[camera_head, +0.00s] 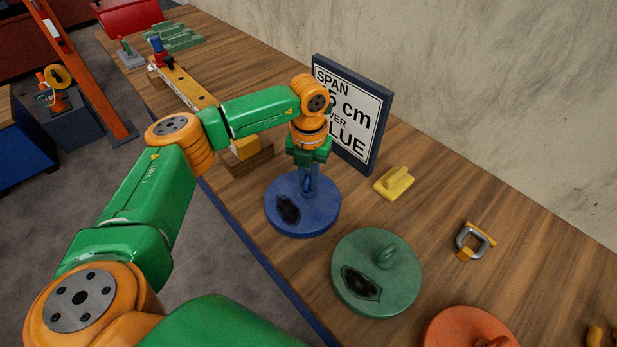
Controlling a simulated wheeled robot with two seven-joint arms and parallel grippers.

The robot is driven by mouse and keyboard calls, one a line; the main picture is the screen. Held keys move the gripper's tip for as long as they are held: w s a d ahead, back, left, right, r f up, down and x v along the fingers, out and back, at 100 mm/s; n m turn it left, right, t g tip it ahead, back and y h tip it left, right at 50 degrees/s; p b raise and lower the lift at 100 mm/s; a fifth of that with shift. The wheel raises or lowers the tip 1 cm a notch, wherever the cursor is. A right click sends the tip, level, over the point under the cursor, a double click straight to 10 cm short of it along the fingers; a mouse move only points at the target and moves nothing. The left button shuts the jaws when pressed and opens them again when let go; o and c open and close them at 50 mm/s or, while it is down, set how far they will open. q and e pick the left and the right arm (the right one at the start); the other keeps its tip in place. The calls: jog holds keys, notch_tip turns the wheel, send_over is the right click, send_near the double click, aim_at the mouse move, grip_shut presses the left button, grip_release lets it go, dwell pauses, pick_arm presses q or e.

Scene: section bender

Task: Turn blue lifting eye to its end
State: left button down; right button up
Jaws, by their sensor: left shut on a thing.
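The blue disc (318,219) lies flat on the wooden bench in the middle of the head view, with a dark patch on its top. Its blue lifting eye (307,186) stands up near the disc's far side and is partly hidden by my left gripper. My left gripper (308,172) points down from above and is shut on the blue lifting eye. My left arm reaches in from the lower left. My right gripper is not in the view.
A green disc (403,282) with its own eye and an orange disc (450,325) lie nearer. A sign board (352,115) stands behind the blue disc. A yellow block (394,183) and a grey shackle (472,240) lie to the right. A beam (188,88) lies farther left.

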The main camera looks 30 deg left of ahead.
aim_at(309, 174)
pick_arm(q)
jog(key=n, duration=1.1)
jog(key=shift+r+n, duration=0.1)
jog(key=shift+n, duration=0.3)
dwell(0.4)
jog(key=c, duration=0.9)
grip_release()
jog(key=shift+o, duration=0.2)
jog(key=shift+w+r, duration=0.1)
jog(key=shift+r, duration=0.2)
notch_tip(309, 174, up, 6)
jog(key=shift+r+b, duration=0.2)
jog(key=shift+b, duration=0.45)
